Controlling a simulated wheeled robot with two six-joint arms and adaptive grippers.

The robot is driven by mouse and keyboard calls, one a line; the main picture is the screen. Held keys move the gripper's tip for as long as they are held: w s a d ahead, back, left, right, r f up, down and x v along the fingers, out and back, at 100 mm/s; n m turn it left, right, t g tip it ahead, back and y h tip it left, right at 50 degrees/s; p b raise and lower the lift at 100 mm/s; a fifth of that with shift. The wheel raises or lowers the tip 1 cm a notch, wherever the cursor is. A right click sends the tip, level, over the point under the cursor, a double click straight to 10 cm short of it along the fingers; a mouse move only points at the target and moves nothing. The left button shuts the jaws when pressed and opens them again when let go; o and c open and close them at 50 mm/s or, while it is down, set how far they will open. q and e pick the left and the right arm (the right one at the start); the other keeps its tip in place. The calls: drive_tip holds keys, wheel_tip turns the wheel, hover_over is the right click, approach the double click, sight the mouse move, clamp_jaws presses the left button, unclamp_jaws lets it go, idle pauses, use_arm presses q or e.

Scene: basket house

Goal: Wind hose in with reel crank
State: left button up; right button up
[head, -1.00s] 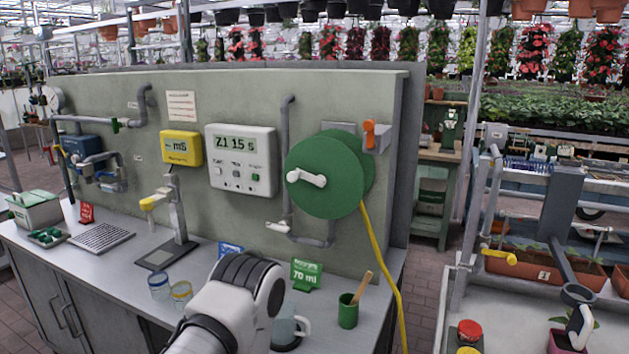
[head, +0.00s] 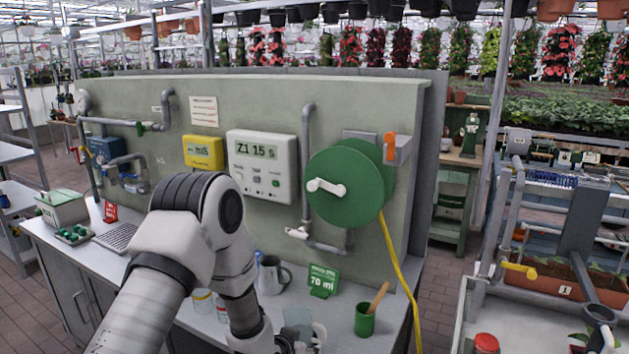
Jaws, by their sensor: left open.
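The green hose reel (head: 352,203) is mounted on the grey-green wall panel, right of the middle. Its white crank handle (head: 327,187) sticks out from the front of the disc toward the left. The yellow hose (head: 400,268) hangs from the reel's right side and runs down past the counter's right end, out of the bottom of the view. My left gripper (head: 287,345) is at the bottom edge, low over the counter, well below and left of the crank. Only a little of it shows; it is open and touches neither crank nor hose. My right gripper is not in view.
On the counter (head: 395,312) stand a grey mug (head: 272,275), a green 70 ml sign (head: 322,281) and a green cup (head: 365,320) with a wooden stick. An orange-handled valve (head: 390,147) sits by the reel. A grey pipe (head: 308,160) runs left of it.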

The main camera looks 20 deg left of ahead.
use_arm(q)
drive_tip(key=w+a+r+t+p, duration=0.1)
drive_tip(key=w+a+r+t, duration=0.15)
drive_tip(key=w+r, duration=0.45)
drive_tip(key=w+a+r+t, duration=0.2)
drive_tip(key=w+r+t, duration=0.15)
drive_tip(key=r, duration=0.85)
drive_tip(key=t+y, duration=0.1)
drive_tip(key=t, duration=0.1)
approach(311, 186)
drive_tip(key=w, duration=0.3)
drive_tip(key=shift+m, duration=0.3)
drive_tip(key=w+p, duration=0.4)
drive_tip(key=w, duration=0.3)
drive_tip(key=shift+w, duration=0.15)
drive_tip(key=shift+w+a, duration=0.1)
drive_tip(key=shift+w, duration=0.25)
clamp_jaws()
